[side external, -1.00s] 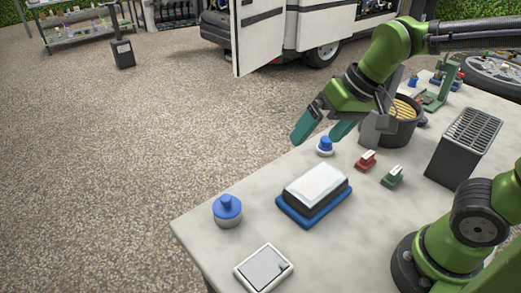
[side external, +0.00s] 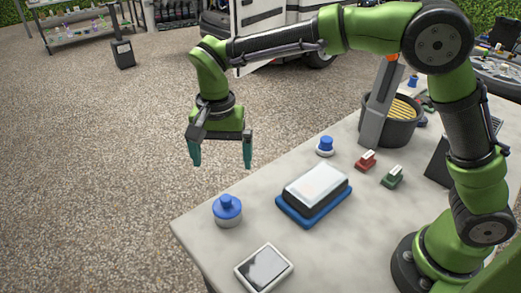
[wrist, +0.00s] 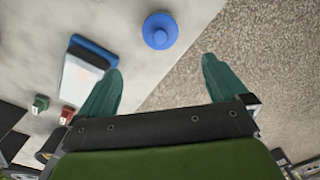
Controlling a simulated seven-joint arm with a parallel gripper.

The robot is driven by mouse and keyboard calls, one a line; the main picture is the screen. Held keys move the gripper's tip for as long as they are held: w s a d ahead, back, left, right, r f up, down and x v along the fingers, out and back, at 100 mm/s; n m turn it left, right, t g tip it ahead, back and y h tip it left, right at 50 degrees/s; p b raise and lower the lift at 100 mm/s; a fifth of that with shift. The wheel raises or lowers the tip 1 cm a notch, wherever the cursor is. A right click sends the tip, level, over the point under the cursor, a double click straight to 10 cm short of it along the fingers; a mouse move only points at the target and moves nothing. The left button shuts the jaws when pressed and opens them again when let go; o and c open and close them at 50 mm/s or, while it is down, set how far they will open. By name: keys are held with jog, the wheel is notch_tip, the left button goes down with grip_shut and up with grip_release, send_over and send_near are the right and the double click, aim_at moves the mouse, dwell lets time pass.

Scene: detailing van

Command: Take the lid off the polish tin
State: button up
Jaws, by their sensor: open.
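The polish tin looks to be the round grey tin (side external: 229,221) near the table's left corner. Its blue lid (side external: 227,205) with a raised knob sits on top; the lid also shows from above in the wrist view (wrist: 160,31). A smaller white tin with a blue knobbed top (side external: 325,145) stands farther back. My gripper (side external: 220,165) is open and empty, pointing down, above and behind the larger tin in the side view. In the wrist view my gripper (wrist: 160,80) has its fingers spread, with the lid ahead of the gap between them.
A blue tray (side external: 314,205) with a white-topped block stands right of the tin. A framed flat panel (side external: 264,268) lies in front. Red (side external: 365,161) and green (side external: 392,177) small blocks and a dark bucket (side external: 390,128) are farther right. The table around the tin is clear.

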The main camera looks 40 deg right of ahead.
send_over(226, 197)
notch_tip(226, 197, down, 7)
jog(key=shift+d+f, duration=0.15)
jog(key=shift+f, duration=0.05)
jog(key=shift+a+f, duration=0.2)
jog(key=shift+f, duration=2.55)
jog(key=c, duration=1.1)
jog(key=shift+o, duration=0.2)
jog(key=shift+r, duration=0.15)
